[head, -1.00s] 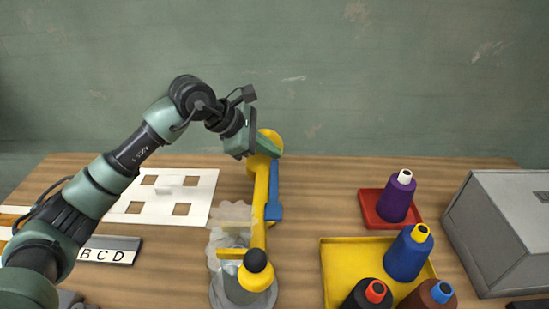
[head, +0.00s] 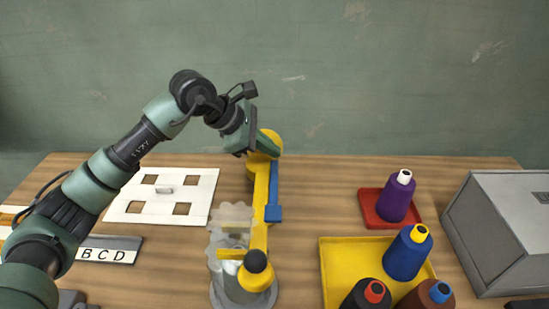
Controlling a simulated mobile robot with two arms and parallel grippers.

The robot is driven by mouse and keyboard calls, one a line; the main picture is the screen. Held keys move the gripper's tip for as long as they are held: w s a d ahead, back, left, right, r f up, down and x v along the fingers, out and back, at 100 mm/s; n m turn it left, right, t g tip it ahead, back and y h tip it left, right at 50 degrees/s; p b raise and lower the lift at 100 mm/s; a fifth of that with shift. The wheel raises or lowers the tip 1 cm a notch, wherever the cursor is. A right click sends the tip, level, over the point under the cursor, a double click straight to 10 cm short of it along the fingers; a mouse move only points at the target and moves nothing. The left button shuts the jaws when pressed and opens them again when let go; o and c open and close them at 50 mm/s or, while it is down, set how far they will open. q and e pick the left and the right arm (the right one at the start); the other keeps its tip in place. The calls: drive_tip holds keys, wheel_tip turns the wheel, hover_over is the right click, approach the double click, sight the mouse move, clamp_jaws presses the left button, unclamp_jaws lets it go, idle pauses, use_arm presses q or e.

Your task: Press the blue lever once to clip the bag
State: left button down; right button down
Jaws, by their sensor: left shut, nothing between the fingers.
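A yellow clipping machine (head: 260,200) stands at the middle of the table, with a black round knob at its near end. The blue lever (head: 273,200) runs along the right side of its yellow arm and has a wider blue foot. A pale, see-through ruffled bag (head: 231,213) is at the machine's left side, above a clear round container; its lower part is hard to make out. My left gripper (head: 267,146) is shut and empty at the machine's rounded yellow far end, just above the lever's far end. I cannot tell whether it touches. My right gripper is out of view.
A white board with square holes (head: 130,208) lies left, beside a lettered strip (head: 108,254). At right are a yellow tray (head: 330,265) with several thread cones, a red tray (head: 370,210) with a purple cone, and a grey box (head: 490,225). Table between machine and trays is clear.

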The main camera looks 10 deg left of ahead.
use_arm(q)
drive_tip(key=r, duration=0.1)
drive_tip(key=r+p, duration=0.1)
drive_tip(key=r, duration=0.1)
drive_tip(key=r+p, duration=0.1)
drive_tip(key=r, duration=0.1)
drive_tip(key=shift+w+a+r, duration=0.1)
drive_tip(key=shift+w, duration=0.25)
idle(0.6)
